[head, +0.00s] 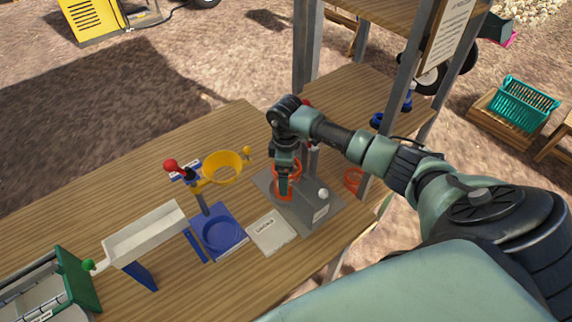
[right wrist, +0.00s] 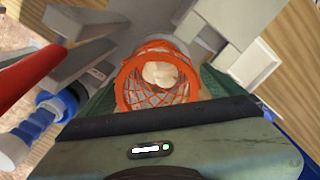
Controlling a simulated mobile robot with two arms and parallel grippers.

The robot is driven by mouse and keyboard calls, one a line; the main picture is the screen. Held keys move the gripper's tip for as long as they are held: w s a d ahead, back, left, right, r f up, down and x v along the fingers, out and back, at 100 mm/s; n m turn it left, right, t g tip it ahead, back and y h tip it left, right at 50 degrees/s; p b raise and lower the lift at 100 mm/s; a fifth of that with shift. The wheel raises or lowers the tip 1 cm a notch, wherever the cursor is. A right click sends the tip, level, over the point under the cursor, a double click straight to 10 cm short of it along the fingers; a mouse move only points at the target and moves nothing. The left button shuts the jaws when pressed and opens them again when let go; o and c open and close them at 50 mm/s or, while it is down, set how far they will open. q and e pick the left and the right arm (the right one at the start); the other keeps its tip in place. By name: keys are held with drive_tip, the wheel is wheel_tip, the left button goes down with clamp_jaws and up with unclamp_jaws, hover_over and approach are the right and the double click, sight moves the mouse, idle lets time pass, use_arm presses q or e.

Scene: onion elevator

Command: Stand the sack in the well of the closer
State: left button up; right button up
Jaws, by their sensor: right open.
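The sack (head: 294,168) is an orange net, partly hidden behind my right gripper in the head view. In the right wrist view the sack (right wrist: 135,92) has an open top with pale onions inside. The closer (head: 320,212) is a grey base with a white knob and an upright post. The sack is over this base; whether its bottom sits in the well is hidden. My right gripper (head: 284,188) points down at the sack. Its fingers are open on either side of the sack in the right wrist view. My left gripper is not in view.
A blue stand with a yellow ring (head: 222,167) and a white label plate (head: 271,232) are left of the closer. A white chute (head: 146,232) stands farther left. Shelf posts (head: 306,50) rise behind, and another orange net (head: 353,180) is to the right.

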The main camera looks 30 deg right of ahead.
drive_tip(key=shift+d+r, duration=0.15)
drive_tip(key=shift+r, duration=0.2)
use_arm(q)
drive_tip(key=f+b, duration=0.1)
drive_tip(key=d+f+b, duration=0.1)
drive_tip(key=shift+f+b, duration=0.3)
use_arm(e)
wheel_tip(320, 180, up, 11)
drive_tip(key=shift+r, duration=0.2)
